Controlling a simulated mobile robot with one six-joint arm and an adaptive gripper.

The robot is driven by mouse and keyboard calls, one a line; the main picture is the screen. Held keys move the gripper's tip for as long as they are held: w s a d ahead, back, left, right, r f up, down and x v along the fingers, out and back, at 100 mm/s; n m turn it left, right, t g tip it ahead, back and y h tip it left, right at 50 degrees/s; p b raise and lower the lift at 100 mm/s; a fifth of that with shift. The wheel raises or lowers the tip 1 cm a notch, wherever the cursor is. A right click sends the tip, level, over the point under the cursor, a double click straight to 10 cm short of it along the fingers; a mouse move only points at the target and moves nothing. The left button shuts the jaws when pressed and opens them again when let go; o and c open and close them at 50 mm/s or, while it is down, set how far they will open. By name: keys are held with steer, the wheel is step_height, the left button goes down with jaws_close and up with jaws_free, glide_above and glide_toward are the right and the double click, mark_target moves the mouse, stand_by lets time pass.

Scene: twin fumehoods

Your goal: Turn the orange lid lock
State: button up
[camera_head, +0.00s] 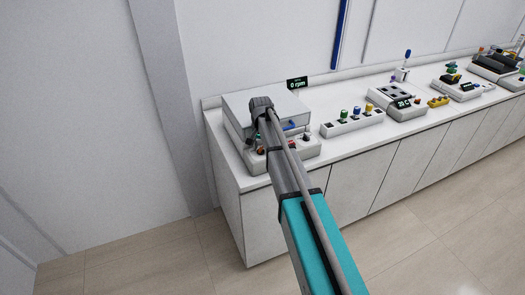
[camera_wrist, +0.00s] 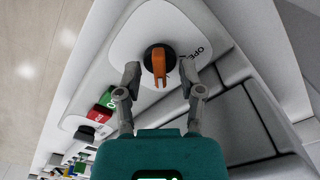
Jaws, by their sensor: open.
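The orange lid lock (camera_wrist: 159,66) shows in the wrist view as an orange bar handle on a round dark base. It sits on a white panel (camera_wrist: 128,45) with partly visible lettering that starts "OPE" to its right. My gripper (camera_wrist: 160,72) is open, with one fingertip on the left and one on the right of the lock. Gaps show between both fingertips and the orange handle, so nothing is gripped. In the head view my arm covers part of the white device (camera_head: 240,105), and I cannot make out the lock or fingertips there for sure.
A green button (camera_wrist: 107,98), a red button (camera_wrist: 97,114) and a black knob (camera_wrist: 84,133) lie left of my gripper in the wrist view. In the head view a "0 rpm" display (camera_head: 297,84) stands behind the device. A block with colored pieces (camera_head: 352,124) stands to the right.

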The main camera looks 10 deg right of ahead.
mark_target(261, 148)
steer(key=shift+n, duration=0.5)
steer(key=n, duration=0.3)
steer(key=shift+n, duration=0.4)
steer(key=n, duration=0.4)
steer(key=shift+n, duration=0.3)
steer(key=n, duration=0.8)
steer(key=shift+n, duration=0.4)
step_height(261, 148, up, 14)
steer(key=p, duration=1.4)
steer(key=s+d+f+m+b, duration=0.2)
steer(key=s+f+m+b, duration=0.4)
steer(key=s+f+b, duration=0.7)
steer(key=s+d+f+m+b, duration=0.2)
steer(key=s+f+m+b, duration=0.3)
steer(key=s+f+b, duration=0.9)
steer(key=shift+s+f+m, duration=0.25)
steer(key=shift+s+m, duration=0.1)
steer(key=shift+m, duration=0.05)
